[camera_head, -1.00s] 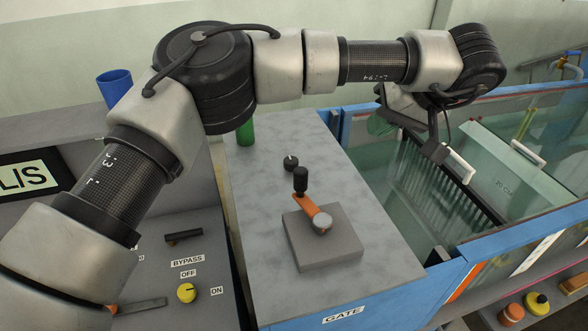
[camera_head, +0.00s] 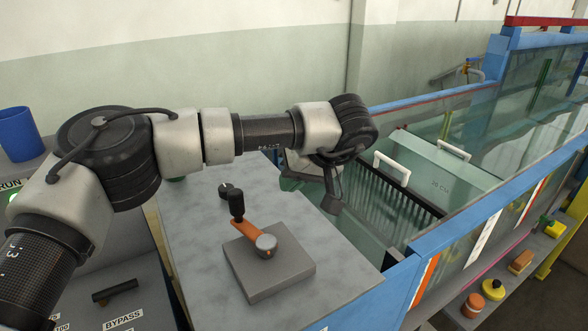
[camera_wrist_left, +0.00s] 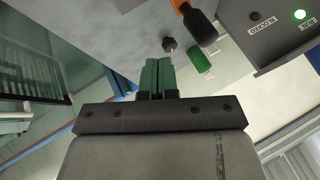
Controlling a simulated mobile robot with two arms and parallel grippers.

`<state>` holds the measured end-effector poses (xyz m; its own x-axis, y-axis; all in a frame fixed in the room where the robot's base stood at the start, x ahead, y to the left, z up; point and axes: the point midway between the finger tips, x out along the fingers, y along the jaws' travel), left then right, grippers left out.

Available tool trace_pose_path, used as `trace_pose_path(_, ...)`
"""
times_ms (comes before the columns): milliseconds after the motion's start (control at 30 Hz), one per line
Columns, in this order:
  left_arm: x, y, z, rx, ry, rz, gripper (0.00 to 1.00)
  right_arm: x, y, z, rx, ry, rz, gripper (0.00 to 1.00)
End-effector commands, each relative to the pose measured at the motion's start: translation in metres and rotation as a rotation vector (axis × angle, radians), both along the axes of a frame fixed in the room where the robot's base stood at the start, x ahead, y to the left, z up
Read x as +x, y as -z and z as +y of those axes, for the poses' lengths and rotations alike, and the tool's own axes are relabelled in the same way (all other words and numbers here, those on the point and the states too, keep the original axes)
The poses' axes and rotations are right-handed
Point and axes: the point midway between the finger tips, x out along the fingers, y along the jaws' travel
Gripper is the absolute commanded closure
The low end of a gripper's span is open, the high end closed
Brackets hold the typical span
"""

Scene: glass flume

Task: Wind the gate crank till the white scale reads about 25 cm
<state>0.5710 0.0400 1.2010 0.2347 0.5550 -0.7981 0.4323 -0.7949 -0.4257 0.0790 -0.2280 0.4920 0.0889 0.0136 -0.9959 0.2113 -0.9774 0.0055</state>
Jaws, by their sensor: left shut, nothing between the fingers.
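The gate crank has an orange arm (camera_head: 247,234), a black upright handle (camera_head: 236,206) and a grey hub on a grey block (camera_head: 268,270). The handle points to the back left. In the left wrist view, the black handle (camera_wrist_left: 201,28) and orange arm show at the top. My left gripper (camera_wrist_left: 158,78) has green fingers, closed together and empty. In the head view it is mostly hidden by my wrist, behind and right of the crank, not touching it. A white strip (camera_head: 484,238) on the flume's front may be the scale; no reading is legible. My right gripper is not shown.
A small black knob (camera_head: 226,190) stands behind the crank. The blue-framed glass flume (camera_head: 440,237) lies to the right, with a dark slatted rack and white handles (camera_head: 392,168). A blue cup (camera_head: 17,134) stands at left. The grey bench top around the crank is mostly clear.

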Motion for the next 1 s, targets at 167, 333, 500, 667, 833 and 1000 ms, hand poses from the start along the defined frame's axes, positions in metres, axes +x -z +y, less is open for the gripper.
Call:
trace_pose_path(167,0.009,0.029,0.023,0.000,-0.003,0.004,1.00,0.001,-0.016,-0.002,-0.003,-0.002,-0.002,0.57)
trace_pose_path(333,0.007,0.037,0.047,-0.001,-0.001,0.002,1.00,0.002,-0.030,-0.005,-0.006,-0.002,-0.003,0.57)
trace_pose_path(500,0.002,0.039,0.063,0.000,-0.001,0.001,1.00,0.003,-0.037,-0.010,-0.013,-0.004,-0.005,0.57)
trace_pose_path(667,0.001,0.041,0.067,0.000,-0.001,-0.001,1.00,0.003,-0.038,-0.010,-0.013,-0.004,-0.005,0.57)
trace_pose_path(833,0.001,0.041,0.067,0.000,0.000,0.000,1.00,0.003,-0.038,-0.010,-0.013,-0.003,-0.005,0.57)
trace_pose_path(1000,0.001,0.043,0.065,0.000,0.007,0.000,1.00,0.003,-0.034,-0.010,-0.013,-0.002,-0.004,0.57)
